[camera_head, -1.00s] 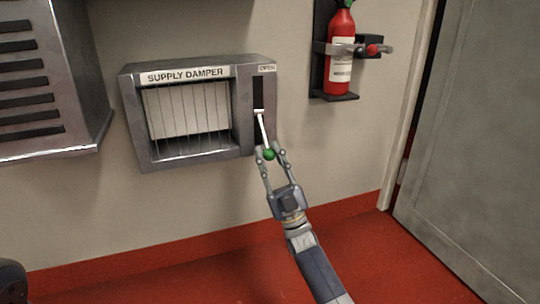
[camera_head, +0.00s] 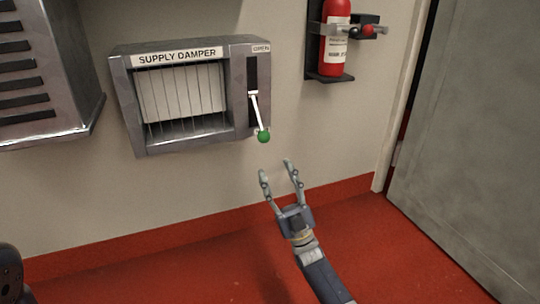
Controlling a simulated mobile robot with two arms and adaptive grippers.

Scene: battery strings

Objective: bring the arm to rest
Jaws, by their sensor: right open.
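My right gripper (camera_head: 276,170) is open and empty in the head view, pointing up at the wall. It is below and slightly right of the green knob (camera_head: 263,136), with a gap between them. The knob ends a white lever (camera_head: 256,112) that slants down from a dark slot on the supply damper box (camera_head: 242,100). The grey box is on the wall, with a barred opening and a pale panel behind the bars. A dark rounded part at the lower left edge may be mine; my left gripper does not show.
A grey louvred cabinet (camera_head: 75,105) is on the wall at the left. A red fire extinguisher (camera_head: 335,45) hangs in a bracket at the upper right. A grey door (camera_head: 470,150) stands at the right. The red floor (camera_head: 180,275) below looks clear.

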